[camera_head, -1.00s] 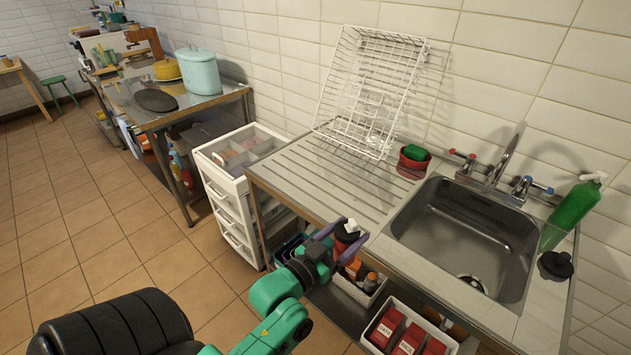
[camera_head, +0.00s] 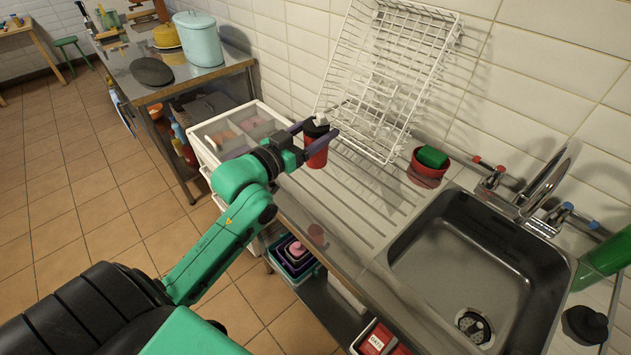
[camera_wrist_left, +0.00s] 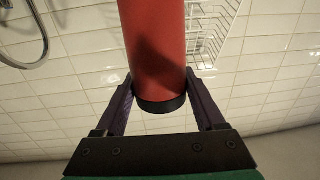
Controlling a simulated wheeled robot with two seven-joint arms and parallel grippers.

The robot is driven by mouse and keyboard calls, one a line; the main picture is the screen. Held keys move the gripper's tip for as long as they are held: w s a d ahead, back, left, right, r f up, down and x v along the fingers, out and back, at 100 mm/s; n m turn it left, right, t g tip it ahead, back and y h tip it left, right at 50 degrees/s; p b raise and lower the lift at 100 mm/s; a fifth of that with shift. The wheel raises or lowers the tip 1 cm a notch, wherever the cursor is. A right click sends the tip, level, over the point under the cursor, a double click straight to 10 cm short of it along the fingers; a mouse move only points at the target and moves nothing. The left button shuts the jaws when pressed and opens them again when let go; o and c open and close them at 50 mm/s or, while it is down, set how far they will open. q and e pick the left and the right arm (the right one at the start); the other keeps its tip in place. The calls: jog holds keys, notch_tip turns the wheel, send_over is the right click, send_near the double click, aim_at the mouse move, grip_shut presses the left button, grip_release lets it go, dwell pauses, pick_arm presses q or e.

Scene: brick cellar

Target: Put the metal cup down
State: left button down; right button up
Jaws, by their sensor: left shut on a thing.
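The metal cup (camera_head: 317,155) is red with a black top and a small white piece on it. My left gripper (camera_head: 321,130) is shut on it, one finger on each side near the black top. The cup is upright, raised above the ribbed metal draining board (camera_head: 350,205), with a faint red reflection below it. In the left wrist view the red cup (camera_wrist_left: 155,45) with its black end sits between the two dark fingers (camera_wrist_left: 160,100). My right gripper is not in view.
A white wire rack (camera_head: 385,75) leans on the wall behind the board. A red bowl with a green sponge (camera_head: 428,168) stands beside the sink (camera_head: 470,250). A white drawer unit (camera_head: 238,120) stands left of the board. The board's middle is clear.

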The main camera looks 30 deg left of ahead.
pick_arm(q)
notch_tip(320, 180, down, 15)
jog(key=shift+r, duration=0.15)
jog(key=shift+c, duration=1.4)
grip_release()
jog(key=shift+o, duration=1.4)
jog(key=shift+s, duration=0.35)
jog(key=b+v, duration=0.1)
jog(key=v, duration=1)
jog(key=shift+s, duration=0.15)
jog(key=shift+s+a, duration=0.1)
jog(key=shift+a, duration=0.05)
